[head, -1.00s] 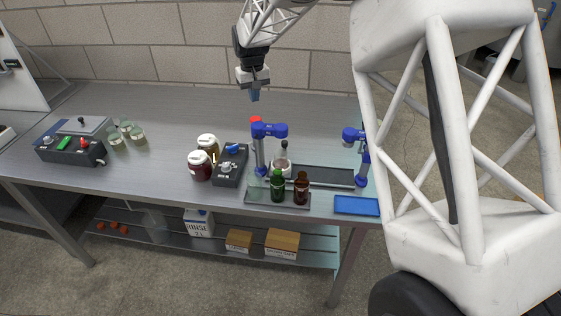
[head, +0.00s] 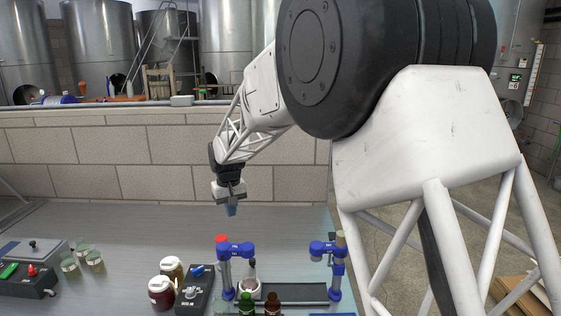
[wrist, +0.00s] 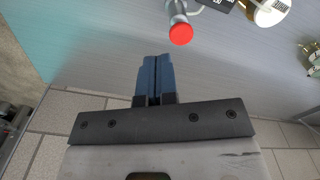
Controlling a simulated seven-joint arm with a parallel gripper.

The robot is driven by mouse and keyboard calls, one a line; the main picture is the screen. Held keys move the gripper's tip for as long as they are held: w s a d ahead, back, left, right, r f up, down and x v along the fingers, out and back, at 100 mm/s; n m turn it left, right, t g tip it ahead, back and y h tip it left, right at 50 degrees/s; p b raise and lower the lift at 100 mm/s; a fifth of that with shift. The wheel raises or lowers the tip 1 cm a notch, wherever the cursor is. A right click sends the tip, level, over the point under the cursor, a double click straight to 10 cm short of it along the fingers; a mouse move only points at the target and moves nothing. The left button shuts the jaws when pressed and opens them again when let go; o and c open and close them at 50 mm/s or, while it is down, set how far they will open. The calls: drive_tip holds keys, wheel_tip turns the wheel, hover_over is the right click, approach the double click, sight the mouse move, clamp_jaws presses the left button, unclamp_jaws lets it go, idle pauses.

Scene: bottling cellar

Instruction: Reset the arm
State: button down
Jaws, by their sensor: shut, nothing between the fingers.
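My gripper (head: 231,210) hangs above the back part of the steel bench (head: 120,222), pointing down. Its blue fingers are together with nothing between them. They also show closed in the wrist view (wrist: 154,82). A blue and grey bench device (head: 226,272) with a red top stands on the bench just below and in front of my gripper in the head view. Its round red top also shows ahead of the fingers in the wrist view (wrist: 181,34), apart from them.
A second blue post (head: 337,270) stands to the right, by a dark tray. Green (head: 247,303) and brown (head: 273,305) bottles stand in front. Two lidded jars (head: 162,293) and a black control box (head: 195,288) are to the left. Several glasses (head: 94,257) stand further left. The bench between is clear.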

drive_tip(key=s+d+r+m, duration=0.1)
drive_tip(key=s+d+r, duration=0.2)
drive_tip(key=s+d, duration=0.35)
drive_tip(key=s+d+r+m+t, duration=0.1)
drive_tip(key=s+d+r, duration=0.3)
drive_tip(key=s+d, duration=0.3)
drive_tip(key=s+d+r+m, duration=0.1)
drive_tip(key=s+d+r, duration=0.2)
drive_tip(key=s+d, duration=0.4)
drive_tip(key=s+d+f+m, duration=0.1)
drive_tip(key=s+d, duration=0.3)
drive_tip(key=s, duration=0.4)
drive_tip(key=s+d+f+m+t, duration=0.1)
drive_tip(key=s+d, duration=0.4)
drive_tip(key=s, duration=0.4)
drive_tip(key=s+d+f, duration=0.2)
drive_tip(key=s+d, duration=0.3)
drive_tip(key=s, duration=0.3)
drive_tip(key=shift+s+m, duration=0.2)
drive_tip(key=shift+m, duration=0.2)
